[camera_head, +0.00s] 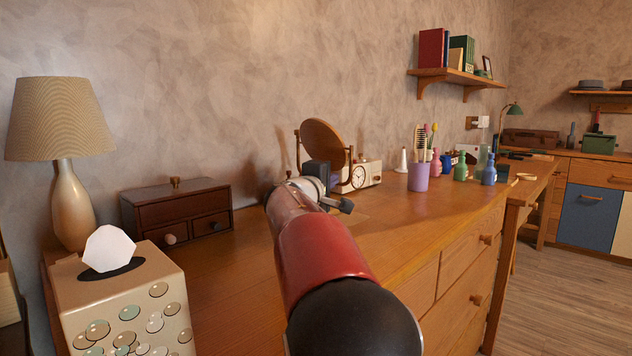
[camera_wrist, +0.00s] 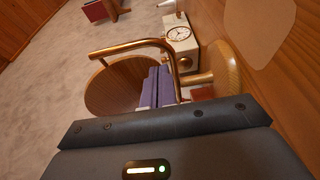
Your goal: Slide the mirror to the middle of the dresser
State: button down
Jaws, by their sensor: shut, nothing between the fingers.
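The mirror (camera_head: 323,140) is a round wooden-backed disc, tilted on a stand, on the dresser top (camera_head: 370,232) near the wall. In the wrist view its disc (camera_wrist: 108,88) lies left of and behind my fingers, and its curved support arm (camera_wrist: 130,46) passes around them to the base (camera_wrist: 224,70) at right. My gripper (camera_wrist: 158,84) is shut with nothing between its fingers. It sits inside the mirror's stand, close to the disc and the support arm; I cannot tell whether it touches them. In the head view my arm hides the stand's lower left part.
A cream clock radio (camera_head: 366,175) stands just beyond the mirror. A purple cup (camera_head: 418,177) with brushes and several bottles are farther right. A dark drawer box (camera_head: 178,210), a lamp (camera_head: 62,160) and a tissue box (camera_head: 125,305) stand left. The dresser's front middle is clear.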

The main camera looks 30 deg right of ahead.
jog(key=shift+s+d+f, duration=0.1)
jog(key=shift+s+d, duration=0.45)
jog(key=shift+d, duration=0.1)
jog(key=shift+d, duration=0.1)
jog(key=s+d+b, duration=0.1)
jog(key=d, duration=0.1)
jog(key=s+d+b, duration=0.1)
jog(key=s, duration=0.1)
jog(key=s+d+b, duration=0.1)
jog(key=d+b, duration=0.1)
jog(key=shift+s+d, duration=0.25)
jog(key=shift+d, duration=0.1)
